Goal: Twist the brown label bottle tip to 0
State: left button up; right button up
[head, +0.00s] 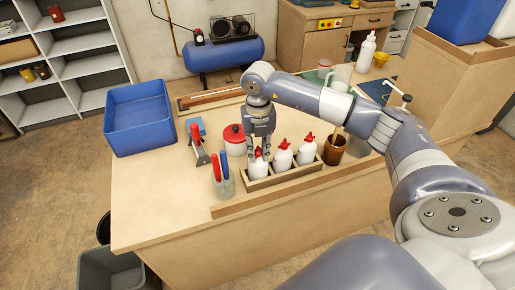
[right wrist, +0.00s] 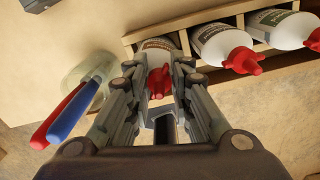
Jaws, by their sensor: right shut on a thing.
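Three white bottles with red tips stand in a row in a wooden rack (head: 290,181). My right gripper (head: 259,153) comes down from above over the left bottle (head: 257,168). In the right wrist view its fingers (right wrist: 158,72) are closed on either side of this bottle's neck and red tip (right wrist: 159,84). That bottle's label looks brown, but only a strip of it shows. The middle bottle (right wrist: 222,42) has a dark label and the right bottle (right wrist: 280,28) a greenish one. My left gripper is not in view.
A glass jar (head: 223,187) with red- and blue-handled tools stands just left of the rack. A brown jar (head: 334,150) stands at its right end. A red-lidded white pot (head: 233,142) and a blue bin (head: 139,118) are behind. The table's front is clear.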

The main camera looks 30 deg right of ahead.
jog(key=shift+s+f, duration=0.1)
jog(key=shift+f, duration=0.1)
jog(key=m, duration=0.2)
jog(key=shift+s+m+p, duration=0.1)
jog(key=shift+m+p, duration=0.25)
jog(key=shift+m, duration=0.05)
jog(key=shift+a+m, duration=0.1)
jog(key=shift+m, duration=0.9)
jog(key=shift+m+p, duration=0.55)
jog(key=shift+m, duration=0.55)
jog(key=shift+f+m+p, duration=0.1)
jog(key=shift+m+p, duration=0.2)
jog(key=shift+m, duration=1)
